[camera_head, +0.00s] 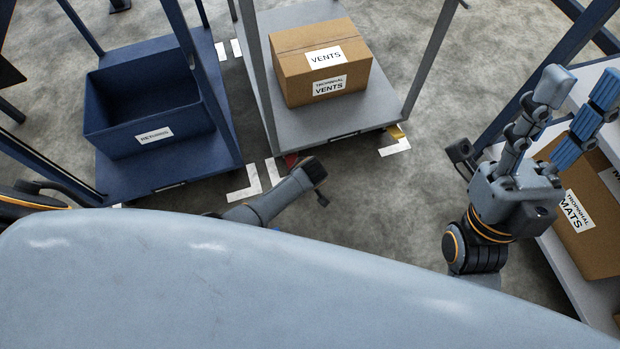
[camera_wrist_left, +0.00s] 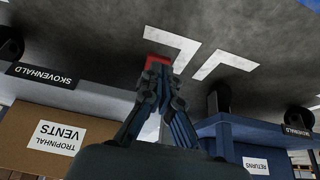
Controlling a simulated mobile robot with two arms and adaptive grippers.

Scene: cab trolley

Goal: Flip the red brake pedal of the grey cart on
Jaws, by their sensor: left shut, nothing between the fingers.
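The grey cart (camera_head: 345,125) stands at the top middle in the head view, with a VENTS box on it. Its red brake pedal (camera_head: 291,160) shows low at the cart's front left corner. In the left wrist view the red pedal (camera_wrist_left: 157,62) is right at the fingertips of my left gripper (camera_wrist_left: 158,73), which is shut and empty. I cannot tell whether they touch. In the head view my left arm reaches to just below the pedal, and its fingers are mostly hidden. My right gripper (camera_head: 573,98) is open and empty at the right, away from the cart.
A blue cart (camera_head: 170,165) with a blue RETURNS bin (camera_head: 105,122) stands left of the grey cart. A yellow part (camera_head: 397,131) is at the grey cart's front right corner. A shelf with a MATS box (camera_head: 590,240) is at the right. Floor between is clear.

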